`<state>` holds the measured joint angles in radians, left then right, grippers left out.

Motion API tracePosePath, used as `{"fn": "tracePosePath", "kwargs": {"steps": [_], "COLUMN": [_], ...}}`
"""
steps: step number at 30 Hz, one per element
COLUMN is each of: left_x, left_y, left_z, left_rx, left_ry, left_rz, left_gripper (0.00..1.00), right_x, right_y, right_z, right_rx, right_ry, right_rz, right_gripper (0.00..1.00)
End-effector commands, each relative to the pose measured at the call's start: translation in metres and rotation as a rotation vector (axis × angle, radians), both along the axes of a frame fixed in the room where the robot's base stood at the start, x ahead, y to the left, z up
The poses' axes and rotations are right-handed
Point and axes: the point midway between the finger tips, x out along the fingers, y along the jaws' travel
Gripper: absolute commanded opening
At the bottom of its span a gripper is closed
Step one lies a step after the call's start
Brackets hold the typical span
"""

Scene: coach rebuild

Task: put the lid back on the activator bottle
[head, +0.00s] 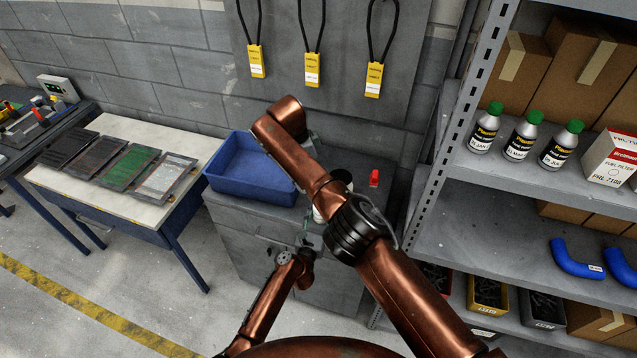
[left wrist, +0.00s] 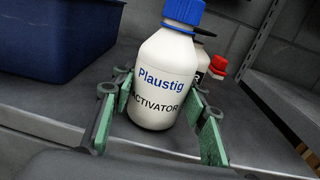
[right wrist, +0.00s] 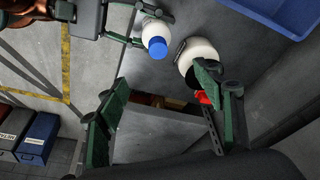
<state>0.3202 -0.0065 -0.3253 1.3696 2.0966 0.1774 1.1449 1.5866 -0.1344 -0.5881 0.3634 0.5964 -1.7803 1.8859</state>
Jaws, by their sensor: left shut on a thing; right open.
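The white activator bottle (left wrist: 162,80) stands upright on the grey cabinet top, its label facing the left wrist camera. A blue lid (left wrist: 183,12) sits on its neck; the lid also shows from above in the right wrist view (right wrist: 157,48). I cannot tell how tightly it is seated. My left gripper (left wrist: 165,108) is shut on the bottle's body, one green-padded finger on each side. My right gripper (right wrist: 160,88) is open and empty, its fingers apart from the lid. In the head view my right arm hides most of the bottle.
A second white bottle with a dark cap (right wrist: 197,54) and a red-topped item (head: 375,177) stand close by on the cabinet. A blue bin (head: 240,172) stands on its left. Shelving with green-capped bottles (head: 522,136) rises on the right.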

Motion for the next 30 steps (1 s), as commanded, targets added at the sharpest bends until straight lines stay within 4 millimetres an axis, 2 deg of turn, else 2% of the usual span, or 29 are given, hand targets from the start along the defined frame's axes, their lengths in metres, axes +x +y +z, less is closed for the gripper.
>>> {"fn": "tracePosePath", "kwargs": {"steps": [6,16,17,25,30], "left_x": [0.0,0.0,0.0,0.0,0.0], "left_y": [0.0,0.0,0.0,0.0,0.0], "left_z": [-0.001,-0.001,-0.001,-0.001,0.0], "left_rx": [0.0,0.0,0.0,0.0,0.0], "left_ry": [0.002,0.002,0.002,0.001,0.0], "left_rz": [0.0,0.0,0.0,0.0,0.0], "left_gripper": [0.0,0.0,0.43,0.61,0.61], "right_x": [-0.002,-0.003,-0.003,-0.003,-0.003], "right_y": [0.005,0.006,0.006,0.006,0.006], "right_z": [0.019,0.021,0.021,0.021,0.021], "right_rx": [-0.002,-0.001,-0.001,-0.001,-0.001], "right_ry": [0.002,0.002,0.002,0.002,0.002], "right_rz": [0.001,0.0,0.0,0.0,0.0], "right_gripper": [0.61,0.61,0.61,0.61,0.61]}}
